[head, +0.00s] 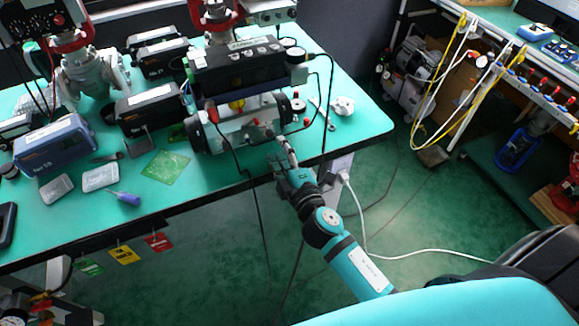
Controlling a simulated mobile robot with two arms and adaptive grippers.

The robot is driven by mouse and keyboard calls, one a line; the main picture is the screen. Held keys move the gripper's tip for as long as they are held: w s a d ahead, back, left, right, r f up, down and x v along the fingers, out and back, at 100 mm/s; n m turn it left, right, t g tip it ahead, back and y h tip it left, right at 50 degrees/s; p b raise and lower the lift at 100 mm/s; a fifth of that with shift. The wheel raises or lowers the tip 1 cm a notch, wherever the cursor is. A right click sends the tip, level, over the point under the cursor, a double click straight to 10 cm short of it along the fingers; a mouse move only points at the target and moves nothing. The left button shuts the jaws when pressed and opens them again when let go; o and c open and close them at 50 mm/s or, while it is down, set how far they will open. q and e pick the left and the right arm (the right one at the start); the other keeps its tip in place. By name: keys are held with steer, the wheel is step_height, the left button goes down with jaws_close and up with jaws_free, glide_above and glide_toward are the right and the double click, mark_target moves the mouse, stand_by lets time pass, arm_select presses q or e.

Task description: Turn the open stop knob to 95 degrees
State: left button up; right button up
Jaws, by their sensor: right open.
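The valve positioner is a black box (235,68) mounted over a silver cylindrical actuator (222,133) near the table's front right. Small red and dark fittings show at the actuator's right end. I cannot tell which of them is the open stop knob, and its angle is too small to read. My right gripper (284,152) is open, just in front of the actuator's right end and over the table's front edge. I cannot tell whether its fingers touch anything. My left gripper is not in view.
The green table (190,195) carries a blue instrument (55,153), a green circuit board (166,165) and a purple-handled screwdriver (126,198) at left. Black cables hang near my right gripper. Tags (124,254) hang from the front edge.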

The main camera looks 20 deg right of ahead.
steer(key=s, duration=0.7)
steer(key=shift+d, duration=0.1)
steer(key=s+f+m+g+p, duration=0.1)
steer(key=s+f+m+g, duration=0.3)
steer(key=f, duration=1.1)
steer(key=s+f+m+g+p, duration=0.15)
steer(key=s+f+g, duration=0.3)
steer(key=f, duration=1.05)
steer(key=s+d+f+m+g, duration=0.2)
steer(key=s+f, duration=0.4)
steer(key=s, duration=0.4)
steer(key=s+d+f+m+g+p, duration=0.1)
steer(key=s+d+f+m+g, duration=0.1)
steer(key=s+f, duration=0.4)
steer(key=s+d+f+m+g, duration=0.2)
steer(key=s+f, duration=0.4)
steer(key=s, duration=0.8)
steer(key=shift+m+g+h, duration=0.3)
steer(key=shift+m+g, duration=0.55)
steer(key=shift+g, duration=0.4)
steer(key=shift+w+f, duration=0.1)
